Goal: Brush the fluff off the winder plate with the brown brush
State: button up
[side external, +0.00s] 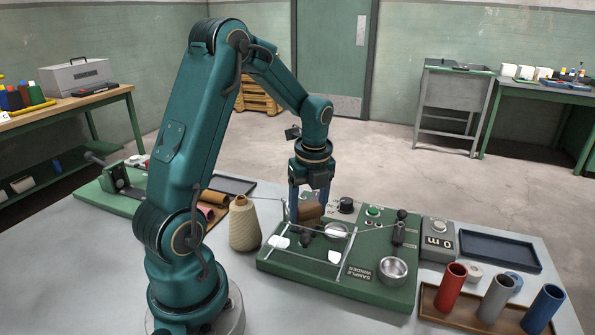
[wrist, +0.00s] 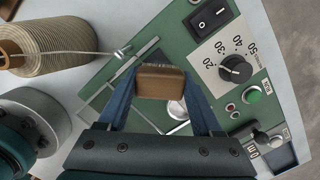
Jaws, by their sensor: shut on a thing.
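The brown brush (side external: 312,211) is held between the two blue fingers of my gripper (side external: 308,205), above the green winder plate (side external: 312,281). In the wrist view the brush (wrist: 160,83) spans the gap between the fingertips. A dark rounded part (side external: 306,239) shows below the brush; I cannot tell whether the bristles touch anything. The fluff is hard to make out in the wrist view.
A cone of beige yarn (side external: 244,224) stands just left of the plate. A metal cup (side external: 393,270), a black dial (side external: 346,205) and a green button (side external: 374,211) are on the winder. A wooden tray (side external: 440,310) with red, grey and blue tubes stands at the right.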

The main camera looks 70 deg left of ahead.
jog(key=shift+s+d, duration=0.35)
jog(key=shift+d, duration=0.05)
jog(key=shift+w+a, duration=0.95)
jog(key=shift+s+d, duration=0.95)
jog(key=shift+w+a, duration=0.95)
jog(key=shift+a, duration=0.05)
jog(key=shift+s+d, duration=0.95)
jog(key=shift+d+r, duration=0.1)
jog(key=shift+r, duration=4)
